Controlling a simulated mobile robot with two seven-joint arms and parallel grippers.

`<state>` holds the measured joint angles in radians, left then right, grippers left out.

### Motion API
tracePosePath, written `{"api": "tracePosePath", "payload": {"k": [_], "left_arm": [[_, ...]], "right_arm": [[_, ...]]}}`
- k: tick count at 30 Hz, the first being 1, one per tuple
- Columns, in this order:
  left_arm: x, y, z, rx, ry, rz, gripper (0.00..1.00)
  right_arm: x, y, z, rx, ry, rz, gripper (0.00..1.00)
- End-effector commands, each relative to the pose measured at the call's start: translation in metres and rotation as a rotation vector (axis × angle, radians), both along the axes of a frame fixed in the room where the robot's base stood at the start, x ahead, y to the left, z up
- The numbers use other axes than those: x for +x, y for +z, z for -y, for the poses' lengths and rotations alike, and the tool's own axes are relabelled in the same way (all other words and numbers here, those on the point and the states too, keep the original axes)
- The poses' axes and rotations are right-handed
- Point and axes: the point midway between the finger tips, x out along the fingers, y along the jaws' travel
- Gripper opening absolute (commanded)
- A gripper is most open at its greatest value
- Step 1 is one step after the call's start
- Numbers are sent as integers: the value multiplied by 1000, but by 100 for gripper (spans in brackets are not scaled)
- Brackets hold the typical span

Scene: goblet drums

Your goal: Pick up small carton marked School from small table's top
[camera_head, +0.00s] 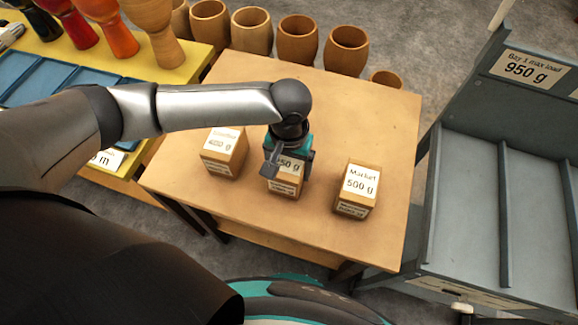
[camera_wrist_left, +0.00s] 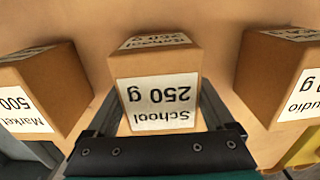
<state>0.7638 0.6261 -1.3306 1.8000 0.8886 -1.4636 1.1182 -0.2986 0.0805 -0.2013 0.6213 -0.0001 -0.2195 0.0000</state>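The small carton marked School is a brown box with a white label reading 250 g. It stands on the small table's top (camera_head: 270,215), in the middle of a row of cartons (camera_head: 284,187). In the left wrist view the School carton (camera_wrist_left: 160,95) is in the centre, between my two dark fingers. My left gripper (camera_head: 285,165) is over this carton and hides part of its top and label. Its fingers (camera_wrist_left: 160,112) are open, one on each side of the carton; whether they touch it is hard to tell. My right gripper is not in view.
A Market 500 g carton (camera_head: 357,190) stands to the right and a Studio carton (camera_head: 224,152) to the left, both close. Several wooden drum shells (camera_head: 297,40) stand along the table's back edge. A grey bay rack (camera_head: 480,200) is on the right, a yellow table (camera_head: 185,75) at the left.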

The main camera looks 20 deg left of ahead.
Motion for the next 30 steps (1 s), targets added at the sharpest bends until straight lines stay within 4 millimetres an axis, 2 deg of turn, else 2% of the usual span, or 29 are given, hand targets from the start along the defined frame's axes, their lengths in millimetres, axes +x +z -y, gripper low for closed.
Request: {"api": "tracePosePath", "payload": {"k": [2, 15, 23, 26, 30], "left_arm": [[0, 0, 0, 0, 0, -1, 63], [0, 0, 0, 0, 0, -1, 14], [0, 3, 0, -1, 0, 1, 14], [0, 13, 0, -2, 0, 1, 14], [1, 42, 1, -3, 0, 4, 14]], "right_arm": [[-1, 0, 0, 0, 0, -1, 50], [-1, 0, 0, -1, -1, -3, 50], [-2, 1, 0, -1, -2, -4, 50], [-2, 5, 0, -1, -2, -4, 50], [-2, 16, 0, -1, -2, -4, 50]]}}
